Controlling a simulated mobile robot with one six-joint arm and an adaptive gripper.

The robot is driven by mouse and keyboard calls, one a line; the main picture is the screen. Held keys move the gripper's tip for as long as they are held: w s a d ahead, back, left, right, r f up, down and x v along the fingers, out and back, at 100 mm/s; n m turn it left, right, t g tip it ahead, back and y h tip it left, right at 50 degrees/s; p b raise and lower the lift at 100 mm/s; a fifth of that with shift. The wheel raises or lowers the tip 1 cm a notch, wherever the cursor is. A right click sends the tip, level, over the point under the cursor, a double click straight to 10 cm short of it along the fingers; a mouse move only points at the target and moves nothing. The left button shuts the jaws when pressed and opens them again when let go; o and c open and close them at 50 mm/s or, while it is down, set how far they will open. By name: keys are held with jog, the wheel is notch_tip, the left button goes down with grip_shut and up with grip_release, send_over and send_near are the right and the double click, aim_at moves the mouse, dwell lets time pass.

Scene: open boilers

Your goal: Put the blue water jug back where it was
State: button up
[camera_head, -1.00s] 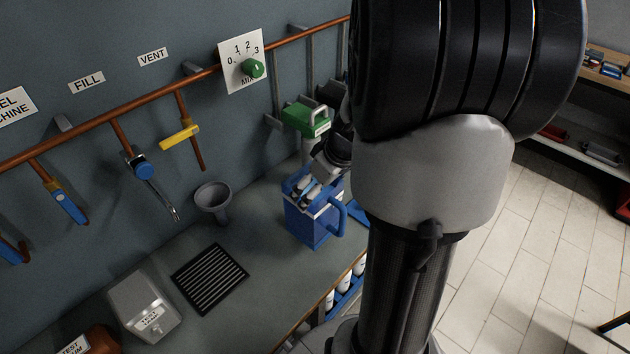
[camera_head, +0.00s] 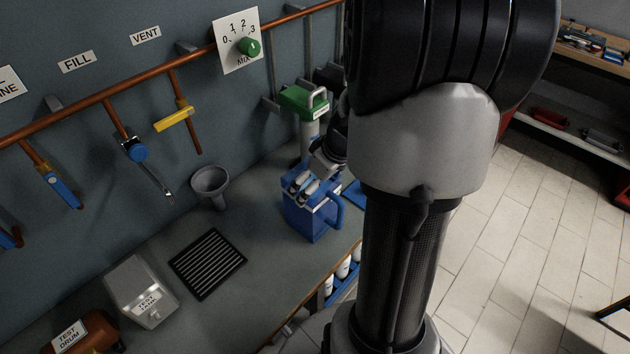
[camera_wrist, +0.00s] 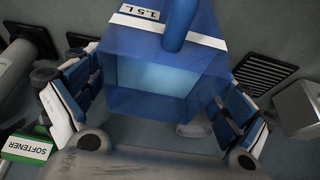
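The blue water jug (camera_head: 310,218) is upright over the grey bench in the head view, with its handle on the right. It fills the middle of the wrist view (camera_wrist: 160,55), where a white band reads "1.5 L" and its open top faces the camera. My gripper (camera_wrist: 158,105) has one finger against each side of the jug near its rim and appears shut on it. In the head view my gripper (camera_head: 306,187) is at the jug's top. I cannot tell whether the jug's base touches the bench.
A grey funnel (camera_head: 210,184) and a black drain grate (camera_head: 208,264) are left of the jug. A green-topped softener unit (camera_head: 304,101) stands behind it. A blue flat thing (camera_head: 353,194) partly shows to the right. Copper pipes (camera_head: 80,116) with valves run along the wall.

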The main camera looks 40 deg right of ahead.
dwell(0.4)
jog(key=p+v, duration=0.3)
jog(key=v, duration=0.9)
jog(key=shift+p, duration=0.3)
jog(key=shift+w+r, duration=0.1)
